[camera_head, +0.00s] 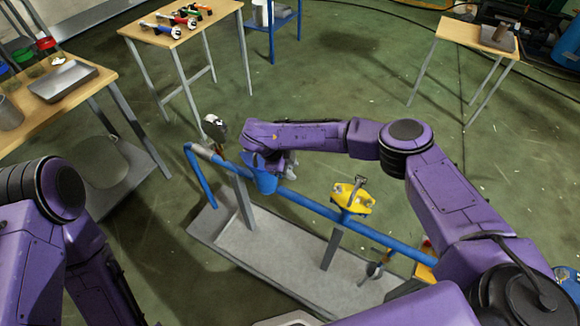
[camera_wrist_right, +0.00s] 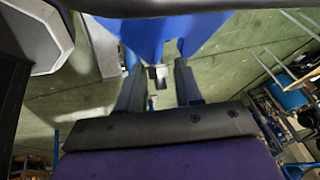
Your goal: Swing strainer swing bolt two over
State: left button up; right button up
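The blue strainer (camera_head: 263,182) sits on the blue pipe line, partly hidden by my right wrist. Its blue body also fills the top of the right wrist view (camera_wrist_right: 160,35). My right gripper (camera_wrist_right: 157,76) is close to the strainer, its two fingers apart. A small grey and dark piece (camera_wrist_right: 158,72) shows between the fingers, with gaps on both sides; it may be a swing bolt. Which bolt it is, I cannot tell. In the head view, a small grey part (camera_head: 291,163) shows beside the strainer. My left gripper is out of view; only the left arm shows at lower left.
The blue pipe (camera_head: 310,205) runs over a grey base plate (camera_head: 262,248) on posts. A yellow fitting (camera_head: 352,197) stands to the right, under my right forearm. A gauge (camera_head: 214,126) rises at the pipe's left end. Tool table (camera_head: 205,25) and side tables stand behind.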

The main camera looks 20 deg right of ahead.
grip_shut()
jog(key=shift+w+a+h+b, duration=0.15)
jog(key=shift+h+b, duration=0.15)
jog(key=shift+w+a+r+g, duration=0.1)
jog(key=shift+r+g, duration=0.1)
jog(key=shift+g, duration=0.2)
jog(key=shift+h, duration=0.3)
grip_release()
jog(key=shift+r, duration=0.1)
